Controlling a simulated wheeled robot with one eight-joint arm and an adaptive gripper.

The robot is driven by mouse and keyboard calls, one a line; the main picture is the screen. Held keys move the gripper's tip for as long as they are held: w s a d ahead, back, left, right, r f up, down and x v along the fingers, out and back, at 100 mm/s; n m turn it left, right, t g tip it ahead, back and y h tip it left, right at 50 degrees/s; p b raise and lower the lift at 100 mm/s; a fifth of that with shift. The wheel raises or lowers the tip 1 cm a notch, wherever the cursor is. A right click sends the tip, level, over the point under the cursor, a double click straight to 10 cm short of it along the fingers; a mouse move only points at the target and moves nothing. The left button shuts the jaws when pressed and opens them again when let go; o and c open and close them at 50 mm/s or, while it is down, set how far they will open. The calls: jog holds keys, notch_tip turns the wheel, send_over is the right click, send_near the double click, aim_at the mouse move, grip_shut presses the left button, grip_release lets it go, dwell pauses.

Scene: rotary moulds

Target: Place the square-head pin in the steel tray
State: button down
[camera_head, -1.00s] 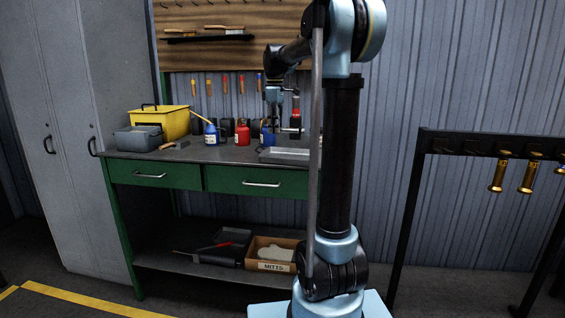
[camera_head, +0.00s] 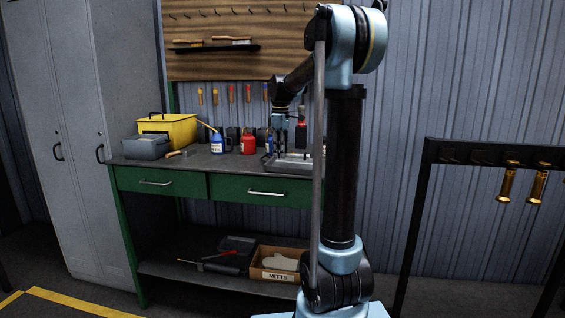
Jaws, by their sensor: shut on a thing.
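The steel tray (camera_head: 292,170) lies on the right part of the workbench top, partly hidden behind my arm. My gripper (camera_head: 280,153) points down just over the tray's left part, its fingers low by the tray. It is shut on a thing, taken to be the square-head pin. The pin is too small and dark to make out, and I cannot tell whether it touches the tray floor.
A red can (camera_head: 248,144), a blue-and-white oil can (camera_head: 217,144), a yellow box (camera_head: 168,129) and a grey case (camera_head: 146,147) stand left of the tray. Tools hang behind. A black rack (camera_head: 480,152) with brass pieces stands at right.

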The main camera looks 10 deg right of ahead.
jog(key=shift+f, duration=1.85)
jog(key=c, duration=1.4)
grip_release()
jog(key=shift+o, duration=0.2)
notch_tip(320, 180, up, 12)
jog(key=shift+r, duration=0.1)
jog(key=s+d+f+m+t, duration=0.1)
jog(key=s+d+f+m, duration=0.15)
jog(key=s+f, duration=0.55)
jog(key=s+d+f+m, duration=0.1)
jog(key=s+f+m, duration=0.25)
jog(key=s, duration=0.95)
jog(key=s+d+f+m, duration=0.1)
jog(key=s+f+m, duration=0.2)
jog(key=s+f, duration=0.5)
jog(key=s+d+f+m+t, duration=0.1)
jog(key=s+f+m, duration=0.3)
jog(key=s+f, duration=0.4)
notch_tip(320, 180, down, 2)
jog(key=shift+d+f, duration=0.1)
jog(key=shift+d, duration=0.2)
